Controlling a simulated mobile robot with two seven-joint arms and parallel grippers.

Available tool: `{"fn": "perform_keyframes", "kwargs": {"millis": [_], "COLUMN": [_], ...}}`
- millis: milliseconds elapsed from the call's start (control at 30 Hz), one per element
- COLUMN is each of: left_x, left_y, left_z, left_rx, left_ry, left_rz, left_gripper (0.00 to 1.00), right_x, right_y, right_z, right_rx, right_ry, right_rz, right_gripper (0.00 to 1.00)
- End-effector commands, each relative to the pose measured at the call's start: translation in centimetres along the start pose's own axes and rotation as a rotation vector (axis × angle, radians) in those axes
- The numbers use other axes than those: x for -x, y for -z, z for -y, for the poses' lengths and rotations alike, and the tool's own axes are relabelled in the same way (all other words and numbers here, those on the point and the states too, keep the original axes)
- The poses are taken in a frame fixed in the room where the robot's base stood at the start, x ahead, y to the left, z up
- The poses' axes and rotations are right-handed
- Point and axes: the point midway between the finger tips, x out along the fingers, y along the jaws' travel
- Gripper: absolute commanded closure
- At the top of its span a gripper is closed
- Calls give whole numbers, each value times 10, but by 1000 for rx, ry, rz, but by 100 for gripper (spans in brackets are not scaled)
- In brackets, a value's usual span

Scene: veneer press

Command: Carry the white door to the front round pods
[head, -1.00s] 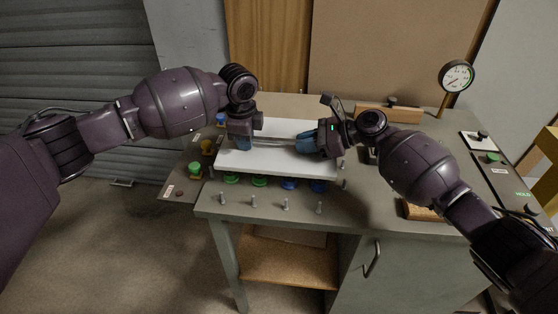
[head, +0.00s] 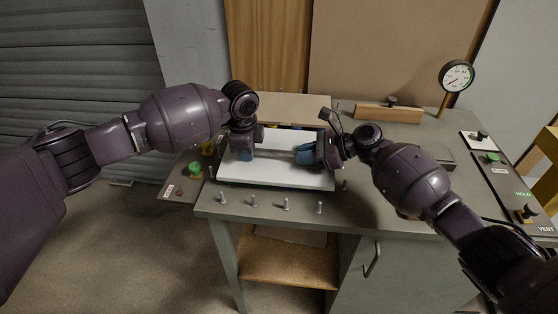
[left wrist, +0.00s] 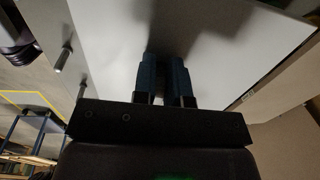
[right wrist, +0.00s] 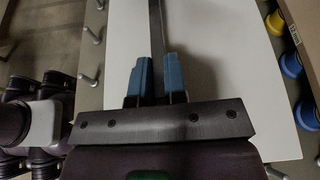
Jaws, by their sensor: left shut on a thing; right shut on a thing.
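The white door (head: 275,175) is a flat panel lying level over the bench's left half, above the front pegs' row. A thin bar (head: 276,153) runs along its top. My left gripper (head: 246,155) is shut on the bar near its left end. My right gripper (head: 304,155) is shut on the bar near its right end. The door also fills much of the left wrist view (left wrist: 108,40) and the right wrist view (right wrist: 215,60). The front round pods are hidden under the door. Blue pods (right wrist: 291,65) and a yellow pod (right wrist: 275,23) show beside it in the right wrist view.
Several upright metal pegs (head: 286,204) stand along the bench's front edge. A wooden block (head: 388,114) and a pressure gauge (head: 457,77) stand at the back right. A green button (head: 195,169) is at left, and a control panel (head: 508,180) is at right.

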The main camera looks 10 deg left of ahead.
Motion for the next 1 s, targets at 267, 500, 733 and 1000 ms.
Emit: {"fn": "perform_keyframes", "kwargs": {"millis": [267,500,733,1000], "left_x": [-2,-3,-3,27], "left_y": [1,0,0,0], "left_z": [0,0,0,0], "left_rx": [-1,-1,0,-1], "left_ry": [1,0,0,3], "left_rz": [-2,0,0,-1], "left_gripper": [62,62,62,62], "right_x": [-2,-1,-1,-1], "right_y": [3,3,3,3], "right_z": [-1,0,0,0], "right_rx": [0,0,0,0], "right_ry": [-1,0,0,0], "right_rz": [0,0,0,0], "right_gripper": [62,62,62,62]}}
